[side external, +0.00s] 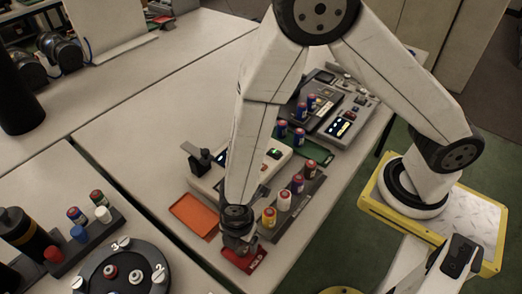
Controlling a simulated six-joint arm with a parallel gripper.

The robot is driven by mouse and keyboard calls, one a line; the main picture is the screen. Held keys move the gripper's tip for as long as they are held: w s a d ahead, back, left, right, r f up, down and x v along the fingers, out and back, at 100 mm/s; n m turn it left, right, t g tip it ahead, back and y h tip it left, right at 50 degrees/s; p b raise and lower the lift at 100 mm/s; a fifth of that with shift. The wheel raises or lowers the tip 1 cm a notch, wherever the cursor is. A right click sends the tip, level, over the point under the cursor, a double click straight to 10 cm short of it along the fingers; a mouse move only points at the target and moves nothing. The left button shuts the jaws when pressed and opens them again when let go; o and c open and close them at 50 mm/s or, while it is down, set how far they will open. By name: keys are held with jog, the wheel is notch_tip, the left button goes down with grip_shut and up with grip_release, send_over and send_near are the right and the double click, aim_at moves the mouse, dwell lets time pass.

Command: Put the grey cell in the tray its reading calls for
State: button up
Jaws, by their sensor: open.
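My gripper (240,250) points down over a red tray (258,266) at the front of the table, and its jaws hide part of that tray. It is open; no cell shows in it, though the jaws are small in this view. An orange tray (193,214) lies to its left, with nothing seen in it. A dark green tray (321,169) lies farther back, right of a light grey device with a small lit green display (274,154). I cannot make out a clearly grey cell; a pale whitish one (284,201) stands in the rack.
A dark rack (308,194) right of my gripper holds several coloured upright cells. More cells stand near a dark instrument panel (345,122) at the back. A numbered black turntable (122,270) and another rack of cells (88,235) stand on the left table.

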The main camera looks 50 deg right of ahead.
jog(key=shift+r, duration=5.2)
jog(key=w+d+r+m+t, duration=0.1)
jog(key=d+r+m, duration=0.2)
jog(key=d+m, duration=0.7)
jog(key=w+d+r+m+t, duration=0.1)
jog(key=d+r+m, duration=0.3)
jog(key=d+m, duration=0.6)
jog(key=d, duration=0.2)
jog(key=shift+w+d+r+t, duration=0.15)
jog(key=shift+w+d+t, duration=0.15)
